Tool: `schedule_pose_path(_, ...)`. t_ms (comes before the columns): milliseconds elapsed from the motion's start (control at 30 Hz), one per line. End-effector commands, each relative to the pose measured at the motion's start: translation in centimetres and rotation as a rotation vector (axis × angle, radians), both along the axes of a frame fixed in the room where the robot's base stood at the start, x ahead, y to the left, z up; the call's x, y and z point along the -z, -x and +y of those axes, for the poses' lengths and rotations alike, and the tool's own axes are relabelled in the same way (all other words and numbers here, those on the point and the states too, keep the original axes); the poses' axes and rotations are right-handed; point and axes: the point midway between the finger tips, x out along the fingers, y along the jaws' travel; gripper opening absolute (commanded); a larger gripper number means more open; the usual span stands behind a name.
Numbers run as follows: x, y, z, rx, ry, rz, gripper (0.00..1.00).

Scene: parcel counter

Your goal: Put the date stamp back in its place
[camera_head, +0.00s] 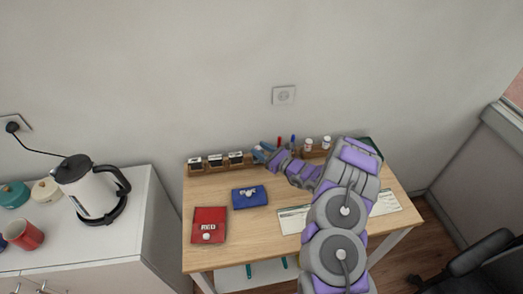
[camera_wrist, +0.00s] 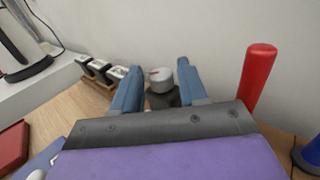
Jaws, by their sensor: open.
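My gripper (camera_head: 262,151) is at the back of the wooden desk, just right of a row of stamps. In the wrist view its two blue fingers are apart. A round light-grey knob with a small red mark, which looks like the date stamp (camera_wrist: 161,78), shows between the fingers above a dark body. I cannot tell whether either finger touches it. In the head view my gripper hides it. Three dark stamps with white labels (camera_head: 215,160) stand in a wooden rack (camera_wrist: 98,83) to the left.
Red (camera_head: 208,227) and blue (camera_head: 249,197) pads lie at the front left of the desk. A red handle (camera_wrist: 258,75) stands close to the right of my gripper. White-capped bottles (camera_head: 326,142) stand farther right. A kettle (camera_head: 91,187) is on the left cabinet.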

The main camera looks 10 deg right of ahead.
Motion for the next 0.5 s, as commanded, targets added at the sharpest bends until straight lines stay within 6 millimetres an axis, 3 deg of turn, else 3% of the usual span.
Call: schedule_pose_path(500,-0.1,2.6,-2.2,0.002,0.000,0.001,0.43)
